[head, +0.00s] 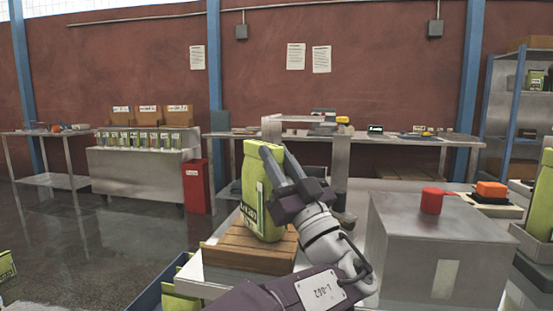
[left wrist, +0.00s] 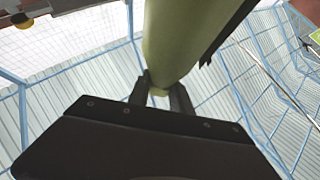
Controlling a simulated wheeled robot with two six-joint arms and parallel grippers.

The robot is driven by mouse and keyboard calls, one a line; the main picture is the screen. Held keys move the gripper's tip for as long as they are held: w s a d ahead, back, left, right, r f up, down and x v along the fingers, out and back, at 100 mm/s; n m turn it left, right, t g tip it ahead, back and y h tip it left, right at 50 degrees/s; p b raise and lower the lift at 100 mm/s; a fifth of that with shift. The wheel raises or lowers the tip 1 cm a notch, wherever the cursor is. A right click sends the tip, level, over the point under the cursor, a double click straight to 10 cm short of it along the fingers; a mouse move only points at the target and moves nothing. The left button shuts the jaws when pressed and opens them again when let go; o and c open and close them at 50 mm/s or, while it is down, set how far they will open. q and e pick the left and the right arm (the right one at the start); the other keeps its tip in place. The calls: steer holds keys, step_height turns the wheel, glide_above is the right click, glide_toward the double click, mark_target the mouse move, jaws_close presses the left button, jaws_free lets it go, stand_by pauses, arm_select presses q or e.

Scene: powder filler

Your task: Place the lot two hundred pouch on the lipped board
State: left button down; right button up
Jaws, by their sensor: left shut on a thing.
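A green pouch (head: 257,200) with a dark printed label stands upright in the middle of the head view; the print is too small to read surely. My left gripper (head: 275,150) is shut on its upper right side. In the left wrist view the green pouch (left wrist: 185,40) rises between and beyond the fingers of my left gripper (left wrist: 158,90). A brown wooden board (head: 235,258) lies directly under the pouch. I cannot tell whether the pouch's base touches it. My arm hides the board's right part. My right gripper is not in view.
A metal box (head: 430,250) with a red cup (head: 432,200) on it stands to the right. A blue-edged bin (head: 160,285) with green pouches is at the lower left. Another green pouch (head: 543,195) stands at the right edge. Shelves and benches line the back wall.

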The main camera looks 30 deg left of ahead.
arm_select(q)
steer(key=shift+f+b, duration=0.3)
steer(key=shift+b, duration=0.1)
steer(key=c, duration=1.1)
jaws_free()
